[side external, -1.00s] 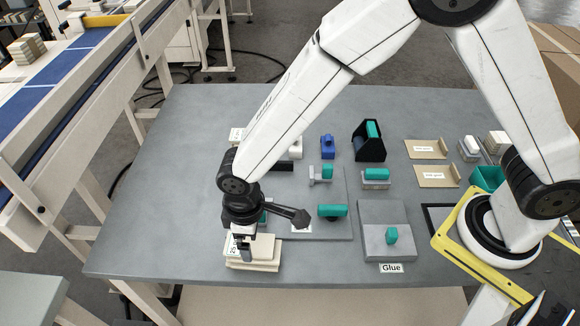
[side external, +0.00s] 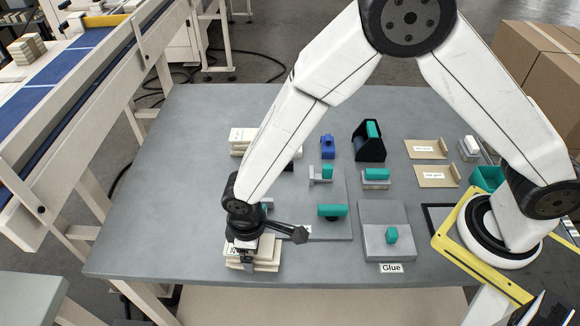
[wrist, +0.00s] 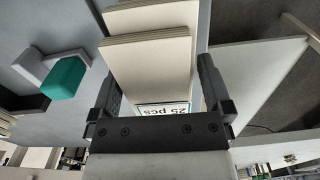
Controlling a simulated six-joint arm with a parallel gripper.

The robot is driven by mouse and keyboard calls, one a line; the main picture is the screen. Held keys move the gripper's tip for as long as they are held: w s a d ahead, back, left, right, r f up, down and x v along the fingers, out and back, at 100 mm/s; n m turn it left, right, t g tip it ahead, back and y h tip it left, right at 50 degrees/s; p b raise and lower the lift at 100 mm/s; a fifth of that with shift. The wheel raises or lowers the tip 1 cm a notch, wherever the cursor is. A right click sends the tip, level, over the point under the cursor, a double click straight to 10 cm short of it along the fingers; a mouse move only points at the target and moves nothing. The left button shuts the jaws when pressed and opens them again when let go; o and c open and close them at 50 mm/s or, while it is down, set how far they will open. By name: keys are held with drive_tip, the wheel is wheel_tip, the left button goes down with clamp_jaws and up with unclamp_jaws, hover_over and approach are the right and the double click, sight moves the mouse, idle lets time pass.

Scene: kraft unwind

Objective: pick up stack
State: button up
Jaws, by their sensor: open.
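A stack of cream boards (side external: 267,260) lies near the front edge of the table, left of the Glue sign. In the wrist view the stack (wrist: 150,55) shows uneven layers and a label reading "25 pcs" (wrist: 163,108). My gripper (side external: 247,262) is low at the stack's near left part in the side view. In the wrist view my gripper (wrist: 158,72) is open, with one finger on each side of the labelled end. I cannot tell whether the fingers touch the boards. My wrist hides part of the stack in the side view.
Another cream stack (side external: 243,135) lies farther back. A grey plate with a teal-handled tool (side external: 332,211) is behind and right of my gripper. A grey block with a teal knob (side external: 391,235) stands behind the Glue sign (side external: 391,268). The table's left part (side external: 165,200) is clear.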

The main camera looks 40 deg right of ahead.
drive_tip(key=c, duration=1.3)
drive_tip(key=shift+o, duration=0.2)
drive_tip(key=shift+r, duration=0.2)
drive_tip(key=shift+r, duration=0.85)
drive_tip(key=s+r, duration=0.1)
drive_tip(key=r, duration=0.1)
drive_tip(key=s+d+r, duration=0.1)
drive_tip(key=r, duration=0.1)
drive_tip(key=s+d+r, duration=0.1)
drive_tip(key=s+r, duration=0.1)
drive_tip(key=shift+d+r, duration=0.2)
drive_tip(key=shift+r, duration=0.1)
drive_tip(key=s+d+r, duration=0.4)
drive_tip(key=s+d, duration=0.1)
drive_tip(key=s, duration=0.3)
drive_tip(key=shift+r, duration=0.15)
